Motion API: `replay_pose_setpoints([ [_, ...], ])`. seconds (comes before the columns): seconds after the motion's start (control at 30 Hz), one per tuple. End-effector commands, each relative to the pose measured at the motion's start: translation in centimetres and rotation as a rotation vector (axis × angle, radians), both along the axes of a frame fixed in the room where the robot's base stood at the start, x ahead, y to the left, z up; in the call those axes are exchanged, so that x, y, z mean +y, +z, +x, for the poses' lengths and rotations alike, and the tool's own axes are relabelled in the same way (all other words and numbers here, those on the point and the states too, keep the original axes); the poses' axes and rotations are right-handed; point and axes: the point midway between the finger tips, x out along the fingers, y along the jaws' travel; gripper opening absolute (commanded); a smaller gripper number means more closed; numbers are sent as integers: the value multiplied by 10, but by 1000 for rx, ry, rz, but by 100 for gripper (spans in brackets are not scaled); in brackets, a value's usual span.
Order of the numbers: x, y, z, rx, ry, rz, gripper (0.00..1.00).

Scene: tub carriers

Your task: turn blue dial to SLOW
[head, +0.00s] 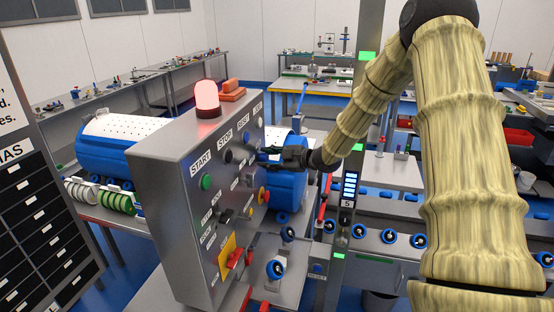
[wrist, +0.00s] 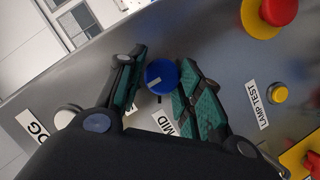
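The blue dial (wrist: 161,76) is on the grey metal panel, between my fingertips in the wrist view. Its pale pointer line slants toward the left finger. In the head view my gripper (head: 268,155) is at the right side of the control box (head: 165,200), and the dial is not clearly seen.
A yellow LAMP TEST button (wrist: 280,94) and a red mushroom button (wrist: 278,11) are right of the dial in the wrist view. A white button (wrist: 66,116) is at left. A lit red beacon (head: 207,98) tops the box. A green START button (head: 206,181) faces forward.

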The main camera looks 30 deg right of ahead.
Motion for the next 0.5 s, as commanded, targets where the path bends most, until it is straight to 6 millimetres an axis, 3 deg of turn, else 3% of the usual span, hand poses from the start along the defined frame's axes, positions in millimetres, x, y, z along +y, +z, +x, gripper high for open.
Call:
replay_pose_setpoints([
  [0.1,0,3,1,-3,1,-1,54],
  [0.5,-14,-5,1,-1,0,10,54],
])
